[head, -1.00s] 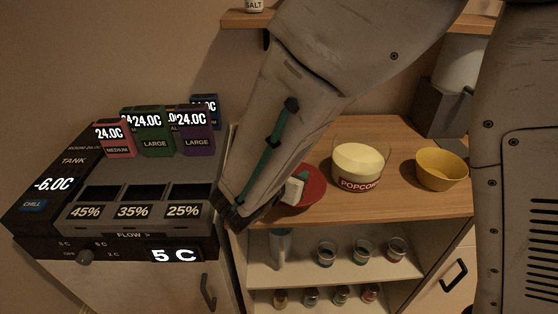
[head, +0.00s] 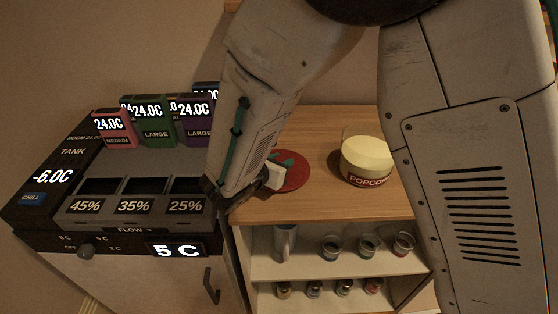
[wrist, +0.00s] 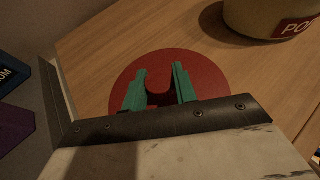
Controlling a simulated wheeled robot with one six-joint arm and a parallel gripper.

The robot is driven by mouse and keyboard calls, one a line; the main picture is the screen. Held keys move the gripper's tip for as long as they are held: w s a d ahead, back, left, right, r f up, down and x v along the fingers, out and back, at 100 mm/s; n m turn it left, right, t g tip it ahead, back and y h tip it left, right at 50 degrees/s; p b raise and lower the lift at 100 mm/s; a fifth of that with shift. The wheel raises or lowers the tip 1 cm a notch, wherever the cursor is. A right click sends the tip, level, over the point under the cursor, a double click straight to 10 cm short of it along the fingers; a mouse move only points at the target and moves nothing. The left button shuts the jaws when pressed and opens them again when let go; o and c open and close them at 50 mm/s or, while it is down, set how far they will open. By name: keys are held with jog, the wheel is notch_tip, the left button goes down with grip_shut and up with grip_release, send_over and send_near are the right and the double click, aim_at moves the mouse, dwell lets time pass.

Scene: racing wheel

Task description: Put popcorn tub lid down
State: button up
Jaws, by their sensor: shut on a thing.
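The popcorn tub lid is a flat red disc (head: 293,170) at the left part of the wooden counter. It also shows in the wrist view (wrist: 205,72), lying beneath my fingers. My gripper (wrist: 160,90) has green fingers, shut on the lid's raised middle part. In the head view my gripper (head: 278,172) is partly hidden by my own arm. The lid looks level and at or very near the counter top; I cannot tell if it touches. The popcorn tub (head: 366,160), pale on top with a red label, stands to the right, apart from the lid.
The wooden counter (head: 330,200) is bare between lid and tub. A drink machine (head: 140,215) with several coloured cartons stands close on the left. Shelves below hold a mug (head: 285,243) and several jars. My arm covers the right side.

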jog(key=shift+f, duration=0.15)
jog(key=o, duration=1)
jog(key=shift+c, duration=0.2)
jog(key=shift+a, duration=0.1)
jog(key=v, duration=1.2)
